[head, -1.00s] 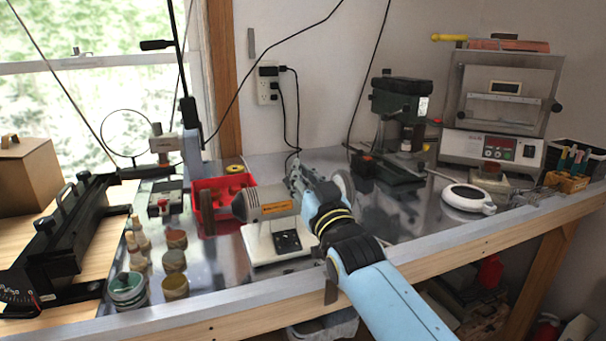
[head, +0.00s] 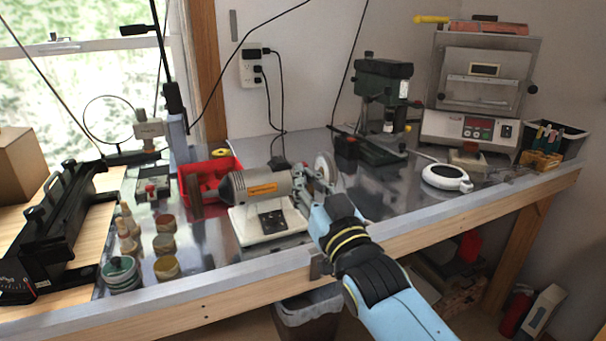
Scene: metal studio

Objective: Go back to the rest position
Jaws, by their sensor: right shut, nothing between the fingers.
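My right gripper (head: 305,182) shows in the head view at the end of my light-blue right arm, which comes in from the bottom right. It is shut and empty, over the metal-topped workbench (head: 222,258) near its front edge. It is close to the right end of the grey bench polisher (head: 262,187); I cannot tell whether they touch. My left gripper is out of view.
A red tray (head: 213,170) lies behind the polisher. A drill press (head: 384,95), a small kiln (head: 484,85) and a round white scale (head: 446,178) stand to the right. Several small jars (head: 165,244) stand front left. A bin (head: 308,309) is below.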

